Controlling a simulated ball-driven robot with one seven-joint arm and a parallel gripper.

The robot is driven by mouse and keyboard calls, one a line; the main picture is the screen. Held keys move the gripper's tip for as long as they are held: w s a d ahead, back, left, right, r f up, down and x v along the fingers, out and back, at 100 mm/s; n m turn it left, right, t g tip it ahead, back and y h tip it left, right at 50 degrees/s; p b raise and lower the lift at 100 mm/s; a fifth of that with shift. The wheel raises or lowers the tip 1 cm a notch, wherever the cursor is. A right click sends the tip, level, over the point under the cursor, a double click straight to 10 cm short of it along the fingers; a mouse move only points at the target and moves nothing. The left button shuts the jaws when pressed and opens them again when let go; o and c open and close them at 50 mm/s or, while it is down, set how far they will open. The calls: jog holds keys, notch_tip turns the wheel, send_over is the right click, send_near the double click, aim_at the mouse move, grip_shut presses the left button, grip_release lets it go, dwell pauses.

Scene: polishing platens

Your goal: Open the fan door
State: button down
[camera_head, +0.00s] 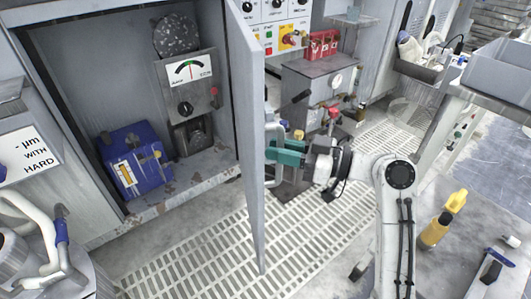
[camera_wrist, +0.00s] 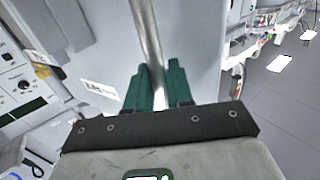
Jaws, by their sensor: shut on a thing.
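The fan door (camera_head: 246,150) is a tall grey panel, standing open and seen nearly edge-on in the head view. It swings out from the right side of a grey cabinet (camera_head: 75,50), whose inside shows. My gripper (camera_head: 272,152) has green fingers and is at the door's outer face, on its right. In the wrist view the fingers (camera_wrist: 155,80) are shut around a round metal bar handle (camera_wrist: 146,32) in front of the door's face (camera_wrist: 190,40). Where the handle joins the door is hidden.
Inside the cabinet are a blue box (camera_head: 135,165) and a gauge unit (camera_head: 188,82). A grey machine with a red box (camera_head: 321,45) stands behind my gripper. Slotted grating (camera_head: 190,255) lies clear below.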

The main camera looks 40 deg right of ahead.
jog(key=shift+s+d, duration=0.25)
jog(key=shift+d, duration=0.65)
jog(key=shift+s+d, duration=0.2)
jog(key=shift+d, duration=0.65)
